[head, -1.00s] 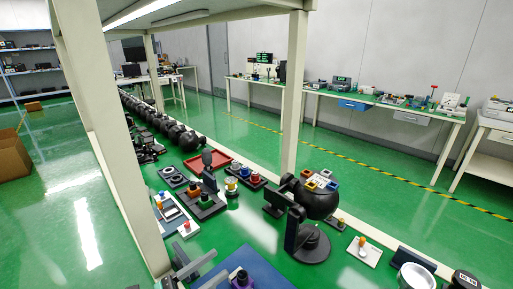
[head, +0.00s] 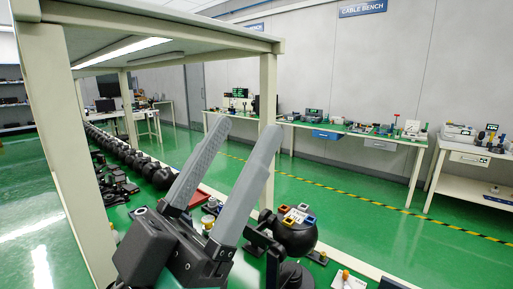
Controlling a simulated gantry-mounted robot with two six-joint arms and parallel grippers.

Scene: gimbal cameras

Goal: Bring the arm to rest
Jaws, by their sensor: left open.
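My left gripper (head: 232,150) is large in the lower middle of the head view. Its two long grey fingers point up and to the right. They stand well apart with nothing between them, so it is open and empty. Its dark body (head: 175,250) hides part of the bench behind it. My right gripper is not in view.
A green-topped bench runs away on the left, with a row of black round devices (head: 127,157) and a black sphere with coloured blocks (head: 296,233). Cream posts (head: 267,100) hold a shelf above. A far bench (head: 330,127) stands along the wall.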

